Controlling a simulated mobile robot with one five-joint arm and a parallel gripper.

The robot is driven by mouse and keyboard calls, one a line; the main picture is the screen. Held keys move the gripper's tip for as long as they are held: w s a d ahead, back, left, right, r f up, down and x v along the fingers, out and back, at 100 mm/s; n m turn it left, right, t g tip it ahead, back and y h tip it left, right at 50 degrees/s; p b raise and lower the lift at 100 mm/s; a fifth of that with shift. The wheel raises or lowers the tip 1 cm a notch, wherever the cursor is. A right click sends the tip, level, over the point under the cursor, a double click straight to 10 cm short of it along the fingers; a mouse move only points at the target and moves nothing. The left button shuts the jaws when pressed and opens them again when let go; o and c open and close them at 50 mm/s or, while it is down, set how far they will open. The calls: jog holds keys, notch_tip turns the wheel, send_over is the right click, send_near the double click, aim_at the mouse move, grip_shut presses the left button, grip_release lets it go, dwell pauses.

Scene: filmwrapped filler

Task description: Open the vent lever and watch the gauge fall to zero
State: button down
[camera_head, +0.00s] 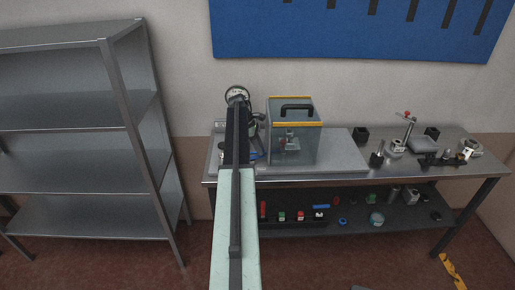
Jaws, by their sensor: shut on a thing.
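A round gauge (237,95) with a pale dial and dark rim stands at the back left of the bench, just above the end of my arm. Its needle is too small to read. My arm reaches up the middle of the view and covers much of the equipment below the gauge. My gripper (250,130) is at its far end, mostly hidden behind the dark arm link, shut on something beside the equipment. A small blue piece (253,156) shows just right of the arm; it may be the vent lever, but I cannot tell its angle.
Small fittings and a clamp (408,127) lie on the bench's right. Empty metal shelves (75,110) stand left. Small parts fill the lower shelf.

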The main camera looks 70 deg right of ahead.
jog(key=shift+s+a+m+y, duration=0.15)
jog(key=shift+s+m+y, duration=0.15)
jog(key=shift+m, duration=0.4)
jog(key=shift+s+a+m+y, duration=0.15)
jog(key=shift+s+m+y, duration=0.1)
jog(key=shift+m, duration=0.45)
jog(key=shift+a, duration=0.1)
jog(key=c, duration=1.1)
grip_release()
jog(key=shift+c, duration=0.2)
jog(key=shift+r, duration=0.15)
jog(key=shift+w+r+p, duration=0.15)
jog(key=shift+r+p, duration=0.05)
jog(key=shift+p, duration=0.1)
jog(key=p+v, duration=0.6)
jog(key=v, duration=0.1)
jog(key=shift+p, duration=0.3)
jog(key=shift+w, duration=0.15)
